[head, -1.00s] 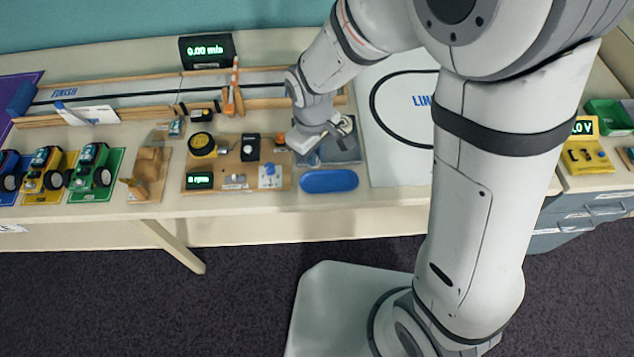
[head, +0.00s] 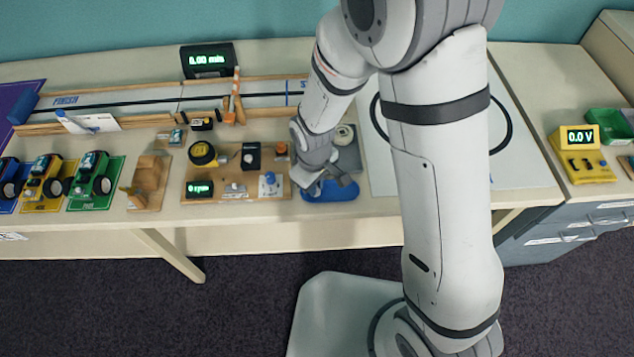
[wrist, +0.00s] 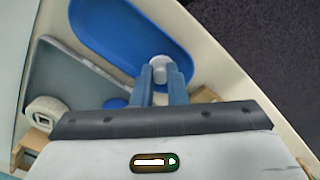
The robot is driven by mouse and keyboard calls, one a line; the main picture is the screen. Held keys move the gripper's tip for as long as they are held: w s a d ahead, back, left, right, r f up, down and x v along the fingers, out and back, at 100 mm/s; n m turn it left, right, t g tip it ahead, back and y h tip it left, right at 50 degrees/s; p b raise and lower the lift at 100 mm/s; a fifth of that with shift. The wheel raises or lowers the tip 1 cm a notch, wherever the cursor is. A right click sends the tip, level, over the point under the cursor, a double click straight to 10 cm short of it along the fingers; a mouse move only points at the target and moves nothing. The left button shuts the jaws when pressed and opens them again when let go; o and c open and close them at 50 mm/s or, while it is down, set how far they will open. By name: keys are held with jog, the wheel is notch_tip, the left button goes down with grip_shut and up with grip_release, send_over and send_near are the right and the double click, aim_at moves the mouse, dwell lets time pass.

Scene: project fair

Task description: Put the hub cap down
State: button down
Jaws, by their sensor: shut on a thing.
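The hub cap (wrist: 160,64) is a small pale round piece between my fingertips in the wrist view. My gripper (wrist: 160,80) is shut on it. It is over the near edge of the blue oval tray (wrist: 110,30) in that view; I cannot tell whether it touches the tray. In the head view my gripper (head: 312,190) is at the left part of the blue tray (head: 338,195), near the table's front edge. The hub cap is hidden there by my gripper. The visible part of the tray is empty.
A grey plate (wrist: 70,85) lies beside the tray, with a pale round part (wrist: 45,110) near it. A wooden board (head: 220,160) with dials and a display stands left of my gripper. A white track board (head: 520,165) lies to the right.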

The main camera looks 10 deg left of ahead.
jog(key=c, duration=1.5)
grip_release()
jog(key=shift+o, duration=0.2)
notch_tip(320, 180, up, 12)
jog(key=p, duration=0.1)
jog(key=shift+s, duration=0.2)
jog(key=s+d+r+m, duration=0.2)
jog(key=d+r+m, duration=0.2)
jog(key=d, duration=0.4)
jog(key=s+d+r+m+t, duration=0.1)
jog(key=s+d+r+m, duration=0.1)
jog(key=d, duration=0.5)
jog(key=s+d+r+m+t, duration=0.1)
jog(key=s+d+r+m, duration=0.2)
jog(key=d+r+m, duration=0.2)
jog(key=d+r, duration=0.1)
jog(key=d, duration=0.2)
jog(key=shift+d+r+m, duration=0.3)
jog(key=shift+d+r, duration=0.05)
jog(key=shift+r, duration=0.05)
